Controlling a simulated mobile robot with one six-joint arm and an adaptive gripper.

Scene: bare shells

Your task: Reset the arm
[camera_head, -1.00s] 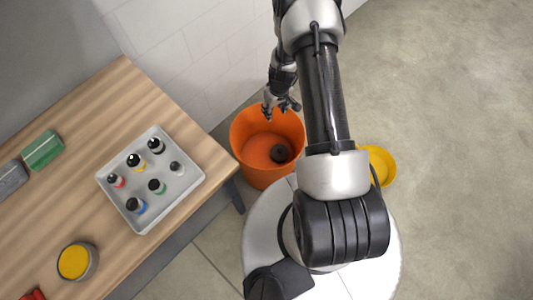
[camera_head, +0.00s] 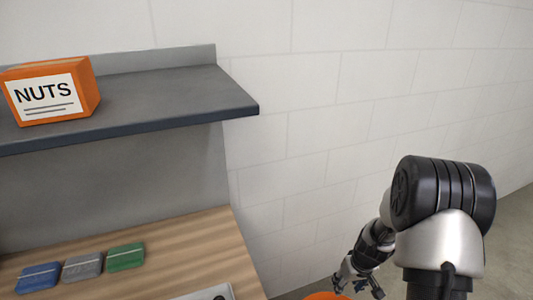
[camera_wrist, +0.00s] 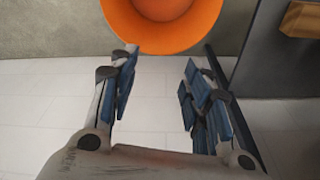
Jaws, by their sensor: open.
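My gripper (camera_wrist: 160,75) is open in the wrist view, its two blue-padded fingers apart with nothing between them. In the head view my gripper (camera_head: 358,284) hangs at the bottom, right of the table, with my arm's black and silver elbow to its right. The orange bucket (camera_wrist: 205,38) lies beyond the fingertips in the wrist view, only partly in frame. In the head view just a sliver of its rim (camera_head: 327,296) shows below my gripper.
A pale tiled wall (camera_head: 300,130) stands behind my arm.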

